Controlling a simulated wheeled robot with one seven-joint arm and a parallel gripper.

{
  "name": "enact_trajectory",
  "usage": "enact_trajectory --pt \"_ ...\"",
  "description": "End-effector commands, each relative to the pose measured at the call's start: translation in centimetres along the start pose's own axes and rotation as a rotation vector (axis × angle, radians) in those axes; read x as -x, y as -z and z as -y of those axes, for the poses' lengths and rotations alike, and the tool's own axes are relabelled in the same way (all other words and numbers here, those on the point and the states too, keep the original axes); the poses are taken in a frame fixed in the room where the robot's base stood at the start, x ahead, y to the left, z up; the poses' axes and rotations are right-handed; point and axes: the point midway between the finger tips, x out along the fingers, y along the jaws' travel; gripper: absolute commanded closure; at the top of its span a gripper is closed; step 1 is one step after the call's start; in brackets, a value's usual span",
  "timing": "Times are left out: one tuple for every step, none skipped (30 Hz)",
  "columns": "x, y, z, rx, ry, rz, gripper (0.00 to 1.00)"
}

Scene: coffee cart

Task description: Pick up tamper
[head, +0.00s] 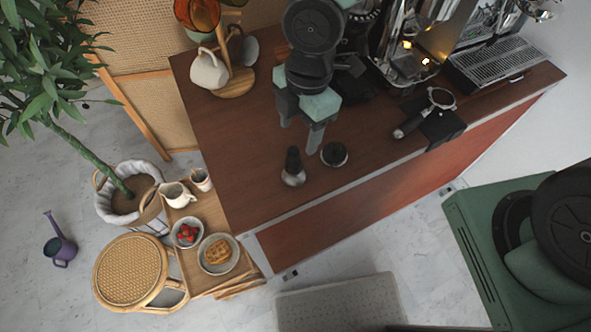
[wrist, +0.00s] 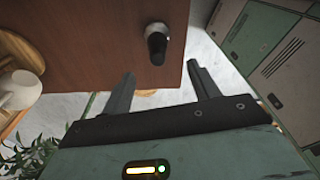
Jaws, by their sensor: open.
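The tamper (head: 293,168), with a black handle and a silver base, stands on the brown counter near its front edge. In the wrist view the tamper (wrist: 156,43) shows beyond the fingertips, roughly between them, with its handle towards the camera. My gripper (head: 298,137) is open and empty, above the counter and just behind the tamper in the head view. Its two spread fingers (wrist: 161,69) also show in the wrist view, and nothing is between them.
A round black piece (head: 334,154) stands close to the right of the tamper. A portafilter (head: 430,112) rests on a black stand farther right, before the espresso machine (head: 415,60). A cup rack (head: 235,82) with a white mug (head: 208,70) stands back left. The counter's left front is clear.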

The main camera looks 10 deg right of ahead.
Motion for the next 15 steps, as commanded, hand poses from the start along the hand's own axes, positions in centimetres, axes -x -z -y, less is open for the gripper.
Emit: enact_trajectory --pt "-1.2 0.1 0.1 0.004 0.005 0.000 0.39" --pt "-1.8 0.1 0.1 0.003 0.005 0.001 0.39" --pt "-2.5 0.1 0.1 0.003 0.005 0.000 0.39" --pt "-2.9 0.1 0.1 0.002 0.004 0.001 0.39" --pt "-3.3 0.1 0.1 0.002 0.003 0.000 0.39" --pt "-3.8 0.0 0.1 0.000 0.003 0.001 0.39" --pt "-4.0 0.1 0.0 0.001 0.002 0.001 0.39" --pt "-4.2 0.1 0.0 0.001 0.001 0.000 0.39" --pt "-4.4 0.0 0.0 0.000 0.000 0.000 0.39" --pt "-4.5 0.0 0.0 -0.001 0.000 0.001 0.39" --pt "-4.7 0.0 0.0 -0.001 0.001 0.001 0.39" --pt "-4.9 0.0 0.0 -0.001 0.002 0.000 0.39" --pt "-5.1 0.1 0.0 0.000 0.002 0.000 0.39" --pt "-5.4 0.1 -0.1 0.000 0.002 0.000 0.39" --pt "-5.8 0.1 -0.1 0.001 0.003 0.001 0.39"
